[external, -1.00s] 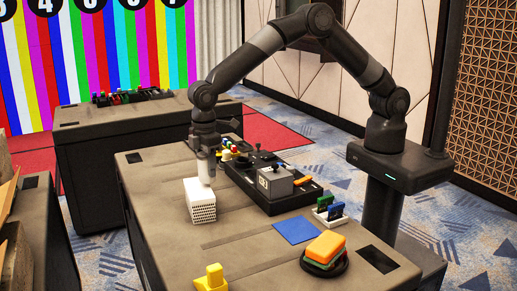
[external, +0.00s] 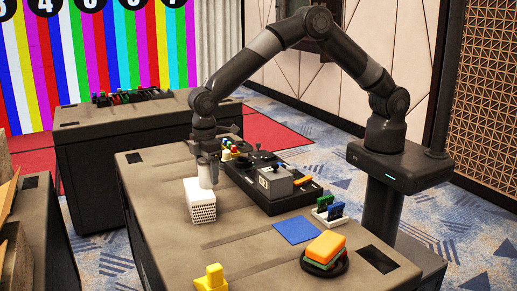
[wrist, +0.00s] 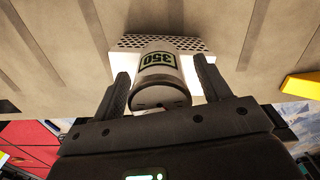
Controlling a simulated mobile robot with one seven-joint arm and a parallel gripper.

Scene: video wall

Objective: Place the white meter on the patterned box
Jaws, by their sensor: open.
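A black control panel (external: 240,178) with knobs and a grey device (external: 275,182) lies right of the box. A blue square (external: 296,230), a coloured stack (external: 326,249) and a yellow piece (external: 211,279) sit nearer the front. The tabletop left of the box is clear.

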